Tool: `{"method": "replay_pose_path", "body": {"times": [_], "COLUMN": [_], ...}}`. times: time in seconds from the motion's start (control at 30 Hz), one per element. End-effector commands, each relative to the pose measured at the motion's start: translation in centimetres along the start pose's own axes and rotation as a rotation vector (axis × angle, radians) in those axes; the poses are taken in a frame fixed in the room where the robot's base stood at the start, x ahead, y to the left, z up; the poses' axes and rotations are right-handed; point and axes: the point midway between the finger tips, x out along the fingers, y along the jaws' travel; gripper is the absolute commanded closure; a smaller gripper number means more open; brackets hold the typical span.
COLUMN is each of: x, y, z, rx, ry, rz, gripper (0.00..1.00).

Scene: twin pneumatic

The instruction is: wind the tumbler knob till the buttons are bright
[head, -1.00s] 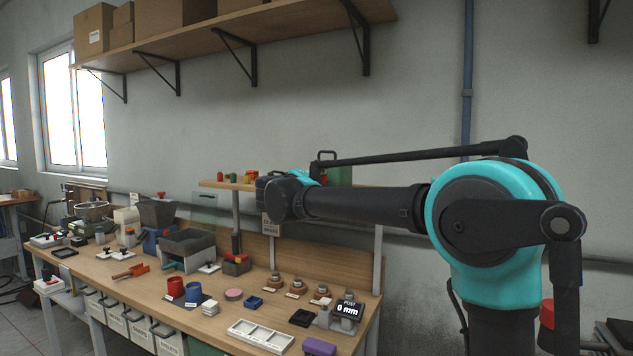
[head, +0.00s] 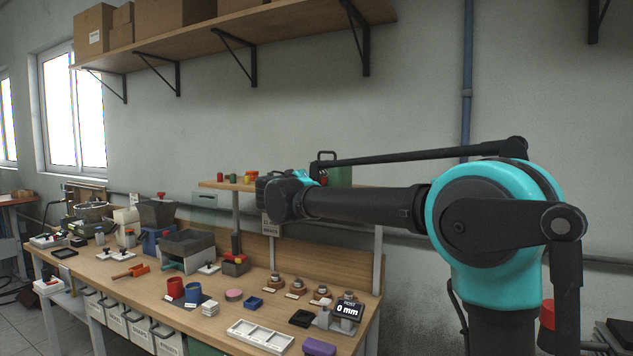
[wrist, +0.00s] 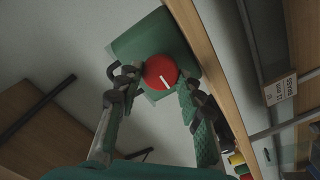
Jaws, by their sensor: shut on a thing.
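The tumbler is a green drum (wrist: 138,45) with a red round knob (wrist: 161,70) on its near face. A white line on the knob slants in the wrist view. My gripper (wrist: 157,82) has a finger on each side of the knob and is shut on it. In the head view the green tumbler (head: 341,175), with a dark handle on top, stands on the raised shelf, partly behind my arm. My wrist hides the fingers and most of the knob there. I cannot make out the buttons inside the drum.
The raised wooden shelf (head: 217,185) also holds several small coloured pieces. A hanging label (wrist: 281,89) is close to the shelf edge.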

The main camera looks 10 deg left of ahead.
Motion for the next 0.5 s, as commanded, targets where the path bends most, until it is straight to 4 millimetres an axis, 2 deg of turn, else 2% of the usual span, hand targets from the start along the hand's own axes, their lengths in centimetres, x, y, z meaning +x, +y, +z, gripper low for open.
{"method": "replay_pose_path", "body": {"times": [0.13,0.17,0.3,0.5], "x": [-0.03,-0.03,-0.03,-0.01], "y": [-0.07,-0.08,-0.06,-0.03], "z": [0.17,0.17,0.12,0.07], "rx": [0.001,0.001,0.000,-0.001], "ry": [-0.004,-0.003,-0.002,-0.001], "rz": [-0.001,-0.001,-0.001,-0.001], "gripper": [0.92,0.60,0.42,0.42]}}
